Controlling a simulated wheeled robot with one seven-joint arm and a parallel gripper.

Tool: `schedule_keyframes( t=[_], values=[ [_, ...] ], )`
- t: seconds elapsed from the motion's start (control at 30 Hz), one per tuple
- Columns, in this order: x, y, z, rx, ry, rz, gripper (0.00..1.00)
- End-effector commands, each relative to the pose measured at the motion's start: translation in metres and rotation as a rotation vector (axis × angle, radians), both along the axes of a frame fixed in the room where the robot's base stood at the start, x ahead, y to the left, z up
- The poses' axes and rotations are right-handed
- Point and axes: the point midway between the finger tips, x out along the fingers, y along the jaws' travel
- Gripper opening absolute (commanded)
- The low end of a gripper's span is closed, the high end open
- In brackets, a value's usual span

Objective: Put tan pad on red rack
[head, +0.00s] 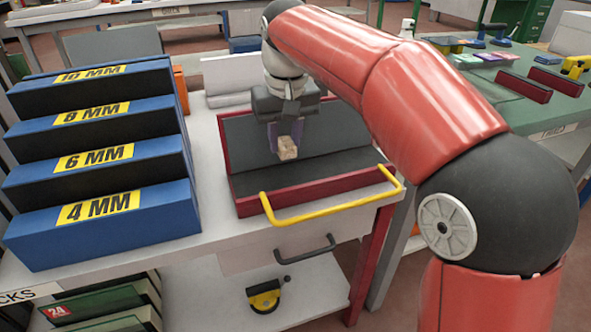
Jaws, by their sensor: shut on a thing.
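The tan pad (287,147) is a small pale block held at the tip of my gripper (284,134). My gripper is shut on it, pointing down. The red rack (318,198) has a red frame with dark grey lining on its back and floor, and stands on the white bench. The pad appears in front of the rack's back panel, over its grey floor; I cannot tell whether it touches the rack. My arm hides the rack's upper right part.
A yellow handle (330,211) runs along the front of the red rack. Blue boxes labelled by thickness (110,219) stand in steps at the left. A green table (548,112) with small items is at the right. My arm spans the upper right.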

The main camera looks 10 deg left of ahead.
Motion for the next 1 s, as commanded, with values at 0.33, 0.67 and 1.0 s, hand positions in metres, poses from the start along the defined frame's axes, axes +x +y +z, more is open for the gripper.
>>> schedule_keyframes(
  t=[0.33, 0.67, 1.0],
  values=[
    [0.001, 0.006, -0.032, 0.002, -0.001, 0.003, 0.09],
    [0.0, 0.01, -0.051, 0.002, -0.002, 0.004, 0.09],
    [0.0, 0.01, -0.054, 0.002, -0.002, 0.004, 0.39]
  ],
)
